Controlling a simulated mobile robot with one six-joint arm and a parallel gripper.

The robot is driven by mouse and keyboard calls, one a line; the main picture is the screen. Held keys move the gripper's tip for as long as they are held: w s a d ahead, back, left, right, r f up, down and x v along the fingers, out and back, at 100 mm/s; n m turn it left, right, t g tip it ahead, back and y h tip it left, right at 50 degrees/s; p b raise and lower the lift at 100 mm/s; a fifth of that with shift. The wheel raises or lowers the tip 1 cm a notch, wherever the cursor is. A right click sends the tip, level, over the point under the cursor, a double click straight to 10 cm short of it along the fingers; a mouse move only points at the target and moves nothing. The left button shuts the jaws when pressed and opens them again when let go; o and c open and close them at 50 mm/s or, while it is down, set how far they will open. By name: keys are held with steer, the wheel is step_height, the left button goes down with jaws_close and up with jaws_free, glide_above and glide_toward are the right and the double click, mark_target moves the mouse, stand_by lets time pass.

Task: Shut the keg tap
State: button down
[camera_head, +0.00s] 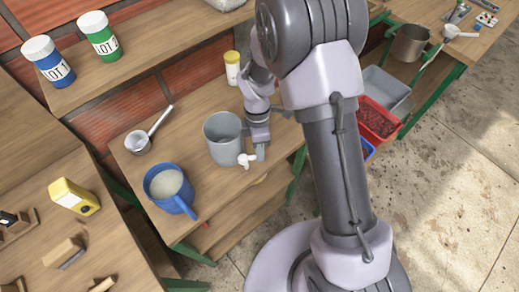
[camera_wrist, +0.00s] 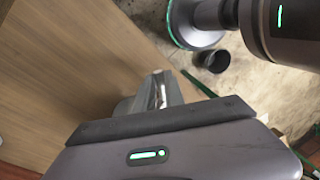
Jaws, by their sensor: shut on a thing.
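The grey keg (camera_head: 224,138) stands upright on the wooden bench in the head view. Its small white tap (camera_head: 246,160) sticks out from the lower front of the keg, over the bench's front part. My gripper (camera_head: 261,152) is low at the right side of the keg, with its fingertips right beside the tap. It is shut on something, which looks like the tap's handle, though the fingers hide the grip. In the wrist view my gripper (camera_wrist: 158,92) shows above the floor past the bench edge, and the tap cannot be made out there.
A blue jug (camera_head: 171,188) of pale liquid and a metal ladle (camera_head: 147,134) stand left of the keg. A yellow-lidded jar (camera_head: 232,68) is behind it. A red crate (camera_head: 378,120) and a grey tub (camera_head: 384,90) are right of my arm. In the wrist view, a dark bucket (camera_wrist: 214,61) is on the floor.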

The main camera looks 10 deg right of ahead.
stand_by(0.3)
steer(key=c, duration=1.4)
jaws_free()
steer(key=w+r+p, duration=0.3)
steer(key=r+p, duration=0.3)
steer(key=r, duration=1.1)
steer(key=shift+w+a, duration=0.15)
steer(key=shift+w, duration=0.05)
